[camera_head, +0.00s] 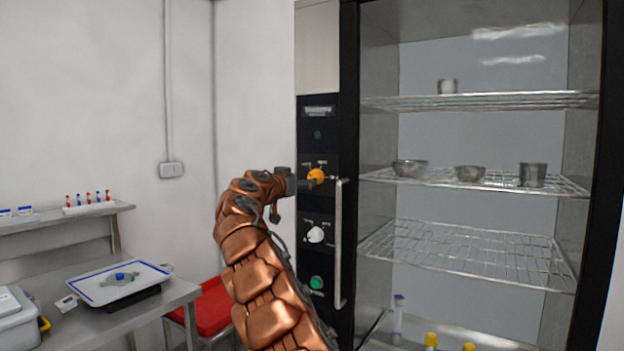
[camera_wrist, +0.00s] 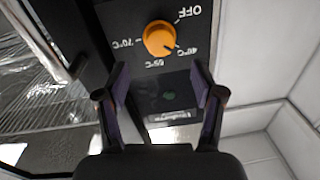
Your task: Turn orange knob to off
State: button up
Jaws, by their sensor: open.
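A vertical metal handle (camera_head: 340,243) stands just right of the knob. A white knob (camera_head: 315,234) and a green button (camera_head: 316,283) are lower on the panel. Wire shelves (camera_head: 470,250) with metal bowls are at right. A bench (camera_head: 180,294) with a tray is at left.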

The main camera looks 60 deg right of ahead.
aim_at(312, 176)
jog(key=d+p, duration=0.2)
jog(key=d, duration=0.1)
jog(key=d+p, duration=0.2)
jog(key=shift+w+d+r, duration=0.15)
jog(key=shift+w+d, duration=0.1)
jog(key=shift+w, duration=0.15)
jog(key=shift+d+p, duration=0.35)
jog(key=shift+d, duration=0.45)
jog(key=c, duration=1.2)
jog(key=shift+o, duration=0.2)
jog(key=shift+f, duration=0.2)
